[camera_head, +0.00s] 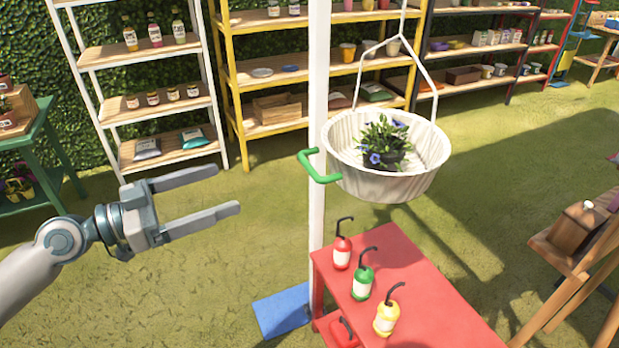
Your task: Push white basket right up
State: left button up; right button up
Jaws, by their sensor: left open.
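A white hanging basket (388,184) hangs from white rods at the upper right of centre, in front of or beside a white post (317,225). A potted plant (385,143) with blue flowers sits in it. A green handle (316,168) shows at the left side of the basket, by the post. My left gripper (212,192) is open and empty, to the left of the post and apart from the handle, with its fingers pointing right. My right gripper is not in view.
A red table (420,300) below the basket bears red (342,251), green (362,282) and yellow (387,317) bottles with black hooked tops. A blue plate (283,311) lies at the post's foot. Shelves line the hedge behind. Open grass lies between my gripper and the post.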

aim_at(310, 165)
pick_arm(q)
jog(key=shift+m+g+h, duration=0.5)
jog(key=shift+m+g, duration=0.1)
jog(key=s+d+r, duration=0.2)
jog(key=s, duration=0.1)
jog(key=shift+s+r, duration=0.15)
jog(key=shift+s, duration=0.05)
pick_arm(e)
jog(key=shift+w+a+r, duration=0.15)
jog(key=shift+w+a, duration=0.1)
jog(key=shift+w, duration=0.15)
pick_arm(q)
jog(key=shift+d, duration=0.1)
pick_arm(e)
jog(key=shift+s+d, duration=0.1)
